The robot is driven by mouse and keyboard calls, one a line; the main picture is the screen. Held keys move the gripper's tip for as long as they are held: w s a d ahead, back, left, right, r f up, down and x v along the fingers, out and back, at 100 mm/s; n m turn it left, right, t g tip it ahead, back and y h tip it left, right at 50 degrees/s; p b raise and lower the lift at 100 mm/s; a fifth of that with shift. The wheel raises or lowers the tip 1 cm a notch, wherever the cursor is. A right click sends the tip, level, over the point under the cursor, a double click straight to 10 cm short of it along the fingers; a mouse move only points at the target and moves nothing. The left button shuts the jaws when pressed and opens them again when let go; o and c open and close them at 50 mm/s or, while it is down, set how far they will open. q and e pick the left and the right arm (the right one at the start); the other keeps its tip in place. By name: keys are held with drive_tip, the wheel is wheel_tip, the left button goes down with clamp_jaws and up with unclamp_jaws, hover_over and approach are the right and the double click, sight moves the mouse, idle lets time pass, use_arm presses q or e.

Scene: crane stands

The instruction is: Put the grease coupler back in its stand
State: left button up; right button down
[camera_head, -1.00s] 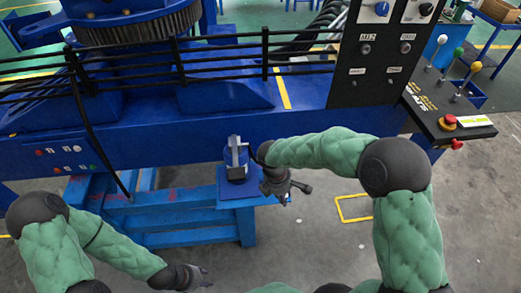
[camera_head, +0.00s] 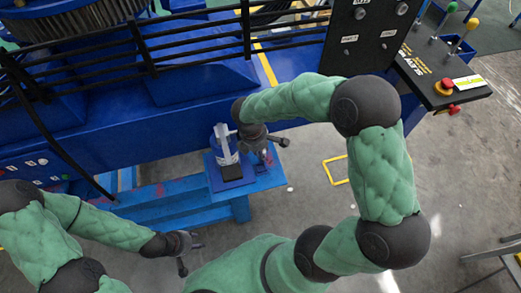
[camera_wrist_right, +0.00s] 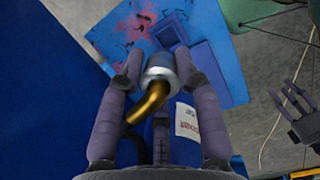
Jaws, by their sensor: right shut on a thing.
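In the wrist view, my right gripper (camera_wrist_right: 155,80) is shut on the grease coupler (camera_wrist_right: 158,70), a silver cylinder with a bent brass tube. A small dark blue square holder (camera_wrist_right: 168,33), open at the top and apparently the stand, lies just beyond the coupler, which is apart from it in the picture. In the head view my right gripper (camera_head: 268,152) is beside the blue canister (camera_head: 219,150); the coupler is hard to make out there. My left gripper (camera_head: 186,252) is open and empty at lower left; it also shows in the wrist view (camera_wrist_right: 292,108).
The canister, with a white label in the wrist view (camera_wrist_right: 187,132), stands close under my right gripper. A blue bench (camera_head: 262,180) carries it. The big blue machine (camera_head: 130,125) with black rails rises behind.

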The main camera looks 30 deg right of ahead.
drive_tip(key=shift+f+b, duration=2)
drive_tip(key=shift+f, duration=0.9)
drive_tip(key=shift+f, duration=0.15)
drive_tip(key=shift+f+b, duration=0.85)
drive_tip(key=shift+f, duration=0.2)
drive_tip(key=shift+r, duration=0.15)
drive_tip(key=shift+r+p, duration=0.15)
drive_tip(key=shift+p, duration=0.15)
drive_tip(key=shift+m, duration=0.9)
